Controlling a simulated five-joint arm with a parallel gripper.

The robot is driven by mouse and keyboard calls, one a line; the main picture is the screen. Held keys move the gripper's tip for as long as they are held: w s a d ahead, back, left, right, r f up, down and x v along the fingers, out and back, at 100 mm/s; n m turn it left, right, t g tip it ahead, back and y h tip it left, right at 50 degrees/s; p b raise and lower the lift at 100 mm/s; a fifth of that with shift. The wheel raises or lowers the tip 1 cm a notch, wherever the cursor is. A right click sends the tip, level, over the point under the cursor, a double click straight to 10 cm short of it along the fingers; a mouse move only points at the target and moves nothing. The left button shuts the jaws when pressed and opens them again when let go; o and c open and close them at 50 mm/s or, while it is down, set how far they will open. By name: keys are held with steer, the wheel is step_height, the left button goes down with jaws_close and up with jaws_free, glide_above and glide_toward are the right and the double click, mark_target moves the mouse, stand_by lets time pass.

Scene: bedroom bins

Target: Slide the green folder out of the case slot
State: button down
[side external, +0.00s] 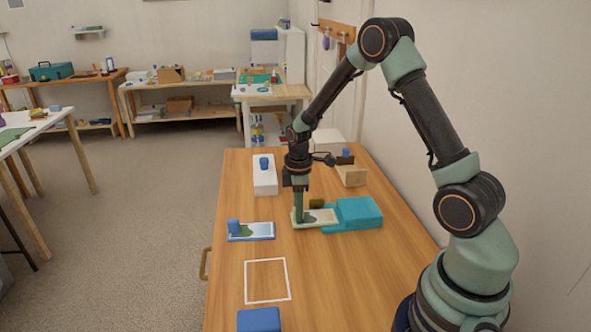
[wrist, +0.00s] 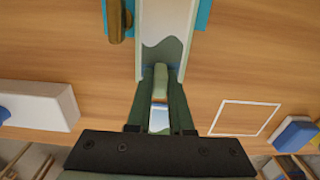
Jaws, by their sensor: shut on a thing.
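The teal case (side external: 360,212) lies on the wooden table, its slot facing left. The green folder (side external: 322,216), a flat pale-edged panel with a green hill picture, sticks out of the slot to the left; its other end is hidden in the case. My gripper (side external: 299,214) points down at the folder's outer end, shut on its green grip. In the wrist view, the fingers (wrist: 160,88) close around the green grip, and the folder (wrist: 166,25) runs up between teal case edges (wrist: 203,14).
A blue-edged picture panel with a blue knob (side external: 262,232) lies to the left, near a white square outline (side external: 288,281). A white block (side external: 265,180) stands behind, a blue block (side external: 259,320) in front. A small brass-coloured piece (side external: 316,204) sits beside the case.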

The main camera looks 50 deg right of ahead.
steer(key=shift+r, duration=3)
